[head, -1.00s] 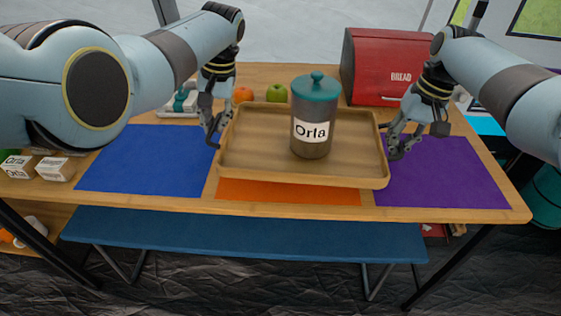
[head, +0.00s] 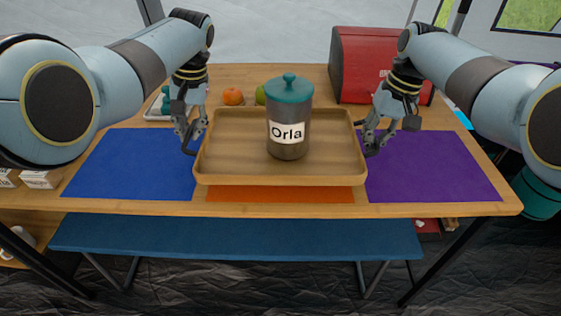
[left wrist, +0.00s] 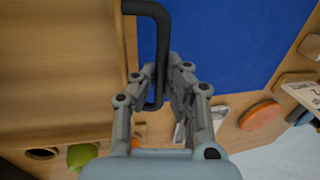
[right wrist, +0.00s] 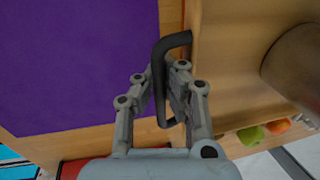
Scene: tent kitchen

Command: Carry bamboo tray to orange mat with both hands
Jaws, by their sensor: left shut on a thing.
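The bamboo tray (head: 235,168) is level over the orange mat (head: 280,195), of which only a front strip shows. I cannot tell how much gap is under the tray. A dark canister with a teal lid, labelled "Orla" (head: 289,115), stands upright on it, right of centre. My left gripper (head: 190,145) is shut on the tray's left handle; the dark handle (left wrist: 160,50) shows between its fingers in the left wrist view. My right gripper (head: 371,145) is at the right handle; that handle (right wrist: 160,65) sits between its fingers in the right wrist view.
A blue mat (head: 130,165) lies left of the tray and a purple mat (head: 430,175) lies right. Behind stand an orange fruit (head: 233,96), a green apple (head: 261,95) and a red bread box (head: 365,65). A blue bench (head: 230,237) is below the table's front edge.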

